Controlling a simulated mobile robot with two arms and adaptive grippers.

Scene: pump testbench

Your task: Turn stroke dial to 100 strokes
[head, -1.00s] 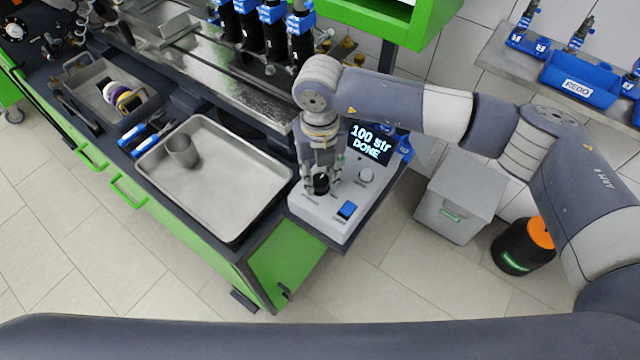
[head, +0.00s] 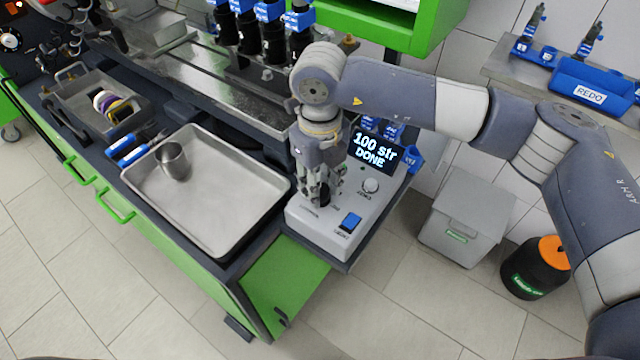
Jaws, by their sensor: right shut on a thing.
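The control box (head: 313,234) stands at the right end of the bench. Its screen (head: 375,151) reads "100 str DONE". The black dial (head: 325,199) is on the box's left part, mostly covered by my right gripper. My right gripper (head: 323,194) points down over the box, with its fingers shut on the black dial. A pale knob (head: 371,186) and a blue switch (head: 350,221) sit to the right of the dial, clear of the fingers. The dial's pointer and small labels cannot be read. My left gripper is not in view.
A metal tray (head: 225,215) with a grey cup (head: 174,160) lies left of the box. Black pumps with blue clamps (head: 268,12) stand behind. A grey bin (head: 465,222) and an orange-topped black container (head: 535,268) stand on the floor at right.

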